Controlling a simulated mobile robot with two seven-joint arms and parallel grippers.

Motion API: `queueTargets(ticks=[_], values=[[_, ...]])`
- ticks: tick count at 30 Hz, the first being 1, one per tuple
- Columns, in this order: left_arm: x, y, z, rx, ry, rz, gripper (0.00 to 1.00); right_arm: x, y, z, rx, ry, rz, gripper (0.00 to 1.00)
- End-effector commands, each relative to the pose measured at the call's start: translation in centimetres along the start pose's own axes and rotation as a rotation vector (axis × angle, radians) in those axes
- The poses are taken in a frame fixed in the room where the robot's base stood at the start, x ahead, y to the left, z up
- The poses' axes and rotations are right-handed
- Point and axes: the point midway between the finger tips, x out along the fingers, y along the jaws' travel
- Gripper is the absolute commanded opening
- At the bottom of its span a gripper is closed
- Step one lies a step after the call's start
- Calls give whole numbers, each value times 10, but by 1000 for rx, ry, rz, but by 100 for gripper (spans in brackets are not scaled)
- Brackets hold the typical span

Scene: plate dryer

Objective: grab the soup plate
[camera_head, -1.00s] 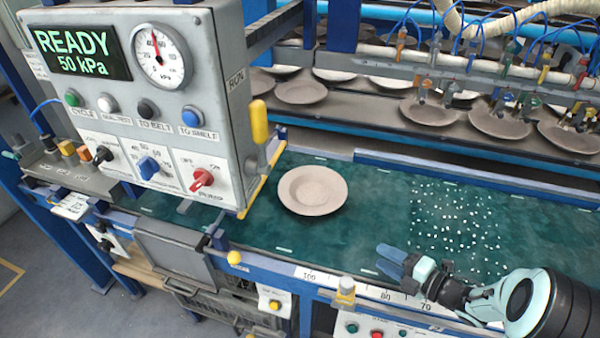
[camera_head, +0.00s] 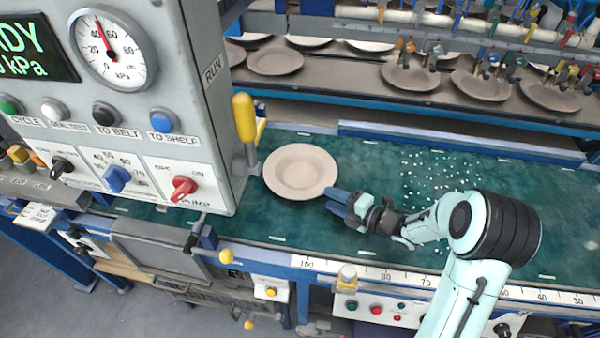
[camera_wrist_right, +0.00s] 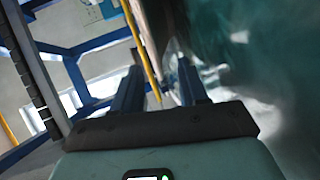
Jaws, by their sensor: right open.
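The soup plate (camera_head: 300,171) is a round beige plate lying on the green belt (camera_head: 380,170), just right of the control box. My right gripper (camera_head: 334,201) has its blue fingers at the plate's lower right rim. I cannot tell whether they touch it or straddle it. In the right wrist view my right gripper (camera_wrist_right: 158,85) shows two dark blue fingers spread apart. A thin pale and yellowish edge runs down between them, and I cannot tell for sure if it is the plate. My left gripper is not in view.
The grey control box (camera_head: 130,100) with a yellow-handled lever (camera_head: 244,118) stands close left of the plate. White specks (camera_head: 440,180) lie on the belt at right. A numbered scale rail (camera_head: 400,273) runs along the front edge. Several plates rest on racks behind.

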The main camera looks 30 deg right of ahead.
Motion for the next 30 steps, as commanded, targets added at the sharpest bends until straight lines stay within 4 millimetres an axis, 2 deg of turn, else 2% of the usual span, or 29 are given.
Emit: queueTargets(ticks=[9, 18, 20, 22, 23, 30], values=[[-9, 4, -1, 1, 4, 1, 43, 44, 4, 4, 0, 3, 2, 43], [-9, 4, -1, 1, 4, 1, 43, 49, 3, 5, -1, 0, 1, 43], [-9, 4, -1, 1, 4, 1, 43, 49, 3, 5, -1, 0, 1, 27], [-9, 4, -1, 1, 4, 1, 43, 49, 3, 5, -1, 0, 1, 4], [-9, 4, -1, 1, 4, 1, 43, 49, 3, 5, -1, 0, 1, 0], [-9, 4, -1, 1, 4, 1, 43, 49, 6, 5, -4, 2, 9, 0]])
